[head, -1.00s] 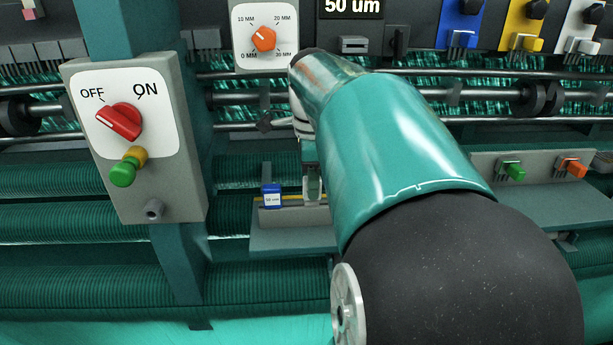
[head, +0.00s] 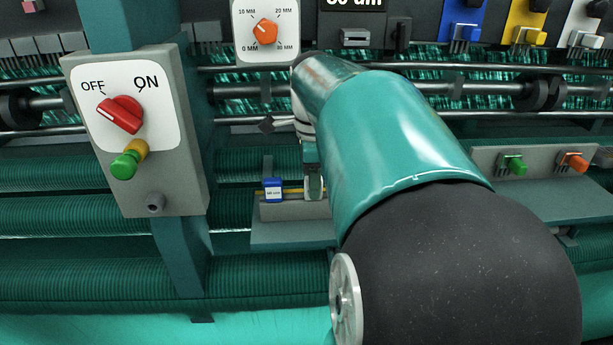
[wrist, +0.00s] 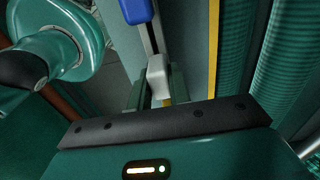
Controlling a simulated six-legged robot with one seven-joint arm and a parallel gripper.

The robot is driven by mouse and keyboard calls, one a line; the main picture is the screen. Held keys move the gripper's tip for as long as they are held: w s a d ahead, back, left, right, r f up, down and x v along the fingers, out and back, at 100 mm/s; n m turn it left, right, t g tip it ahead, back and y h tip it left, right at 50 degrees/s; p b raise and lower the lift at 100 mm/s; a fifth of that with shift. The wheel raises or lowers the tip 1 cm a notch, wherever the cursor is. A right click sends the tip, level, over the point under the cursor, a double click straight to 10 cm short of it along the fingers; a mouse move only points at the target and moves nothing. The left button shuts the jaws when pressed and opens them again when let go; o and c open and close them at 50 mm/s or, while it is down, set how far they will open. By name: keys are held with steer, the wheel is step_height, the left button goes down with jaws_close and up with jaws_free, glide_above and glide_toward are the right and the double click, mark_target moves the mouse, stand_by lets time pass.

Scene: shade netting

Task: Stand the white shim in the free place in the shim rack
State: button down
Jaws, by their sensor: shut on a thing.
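My gripper (wrist: 157,92) is shut on the white shim (wrist: 158,72), whose white head shows between the two green fingers in the wrist view. The shim rack (wrist: 152,38) is a grey strip just beyond it, in line with the shim. A blue shim (wrist: 135,10) stands in the rack at the top of that view. In the head view the rack (head: 290,210) is on a small shelf, with the labelled blue shim (head: 273,189) left of my gripper (head: 314,187). My arm hides the rack's right part. I cannot tell whether the white shim touches the rack.
A grey switch box (head: 135,135) with a red knob stands at the left. An orange-knob dial (head: 265,32) is above the rack. Green (head: 512,164) and orange (head: 573,161) pieces sit on a holder at the right. Metal rods cross behind my arm.

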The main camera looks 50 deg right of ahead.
steer(key=shift+f, duration=0.1)
steer(key=c, duration=1.2)
jaws_free()
step_height(320, 180, up, 14)
steer(key=shift+f, duration=0.1)
